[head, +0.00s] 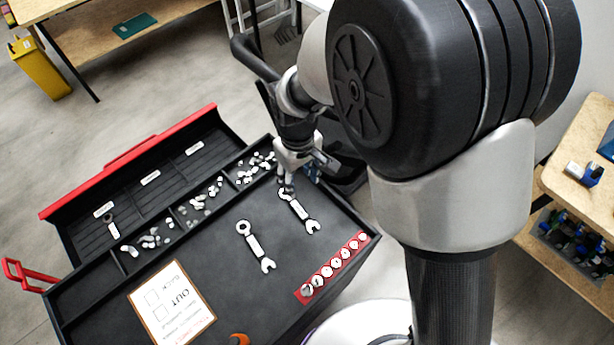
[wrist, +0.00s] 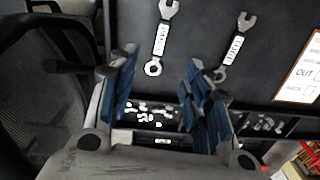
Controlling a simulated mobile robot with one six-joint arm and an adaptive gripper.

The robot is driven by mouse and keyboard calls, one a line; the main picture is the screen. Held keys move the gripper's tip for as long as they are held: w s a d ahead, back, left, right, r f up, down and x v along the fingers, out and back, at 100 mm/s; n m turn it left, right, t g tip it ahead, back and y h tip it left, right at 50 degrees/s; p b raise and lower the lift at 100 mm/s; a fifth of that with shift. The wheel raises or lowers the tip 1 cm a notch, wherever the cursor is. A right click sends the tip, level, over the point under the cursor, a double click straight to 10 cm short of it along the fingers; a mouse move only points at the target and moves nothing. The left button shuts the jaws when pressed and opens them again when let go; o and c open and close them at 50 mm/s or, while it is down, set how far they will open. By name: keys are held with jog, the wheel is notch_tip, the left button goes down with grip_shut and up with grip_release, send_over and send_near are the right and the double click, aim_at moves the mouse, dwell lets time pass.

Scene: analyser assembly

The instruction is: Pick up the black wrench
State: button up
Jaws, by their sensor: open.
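Two wrenches with white labels lie flat on the dark toolbox top. The right wrench (head: 305,218) is nearest my gripper (head: 287,183), and it also shows in the wrist view (wrist: 160,40). The left wrench (head: 254,246) lies apart from it and shows at upper right in the wrist view (wrist: 236,46). A smaller, darker wrench (head: 112,227) lies in the back tray. I cannot tell surely which one is meant by black. My gripper, with blue fingers (wrist: 160,75), is open and empty, its fingertips over the ring end of the right wrench.
The toolbox's red-edged back tray (head: 135,180) has labelled slots. Compartments hold small white parts (head: 195,203). A red strip with round pieces (head: 332,267) and an OUT sheet (head: 172,305) lie on the top. A wooden shelf (head: 585,150) stands at right.

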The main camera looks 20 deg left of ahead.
jog(key=b, duration=0.3)
send_over(300, 210)
notch_tip(300, 210, down, 11)
jog(key=shift+d+f, duration=0.1)
jog(key=shift+f, duration=0.1)
notch_tip(300, 210, down, 5)
jog(key=shift+f+b, duration=0.15)
jog(key=shift+b, duration=1.1)
jog(key=shift+c, duration=0.5)
grip_shut()
